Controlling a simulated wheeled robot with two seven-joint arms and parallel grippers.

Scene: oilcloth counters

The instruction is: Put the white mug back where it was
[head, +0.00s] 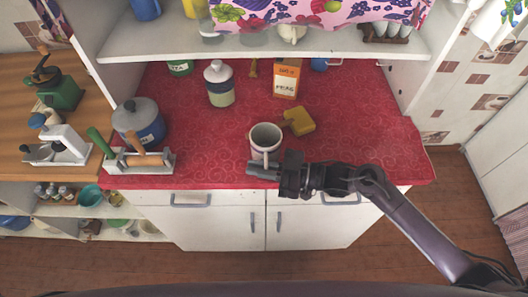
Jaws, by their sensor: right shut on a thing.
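The white mug (266,137) is upright near the middle of the front part of the red counter (350,135), with its open top and grey inside showing. Its handle points toward the front edge. My right gripper (262,170) reaches in from the right and is shut on the mug at the handle side. The fingers hide part of the handle. I cannot tell whether the mug's base touches the cloth or is slightly above it. My left gripper is out of view.
A yellow sponge-like block (301,122) lies just right of the mug. An orange-and-white carton (286,80) and a lidded jar (218,84) stand behind. The right side of the counter is clear. A shelf (250,46) overhangs the back.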

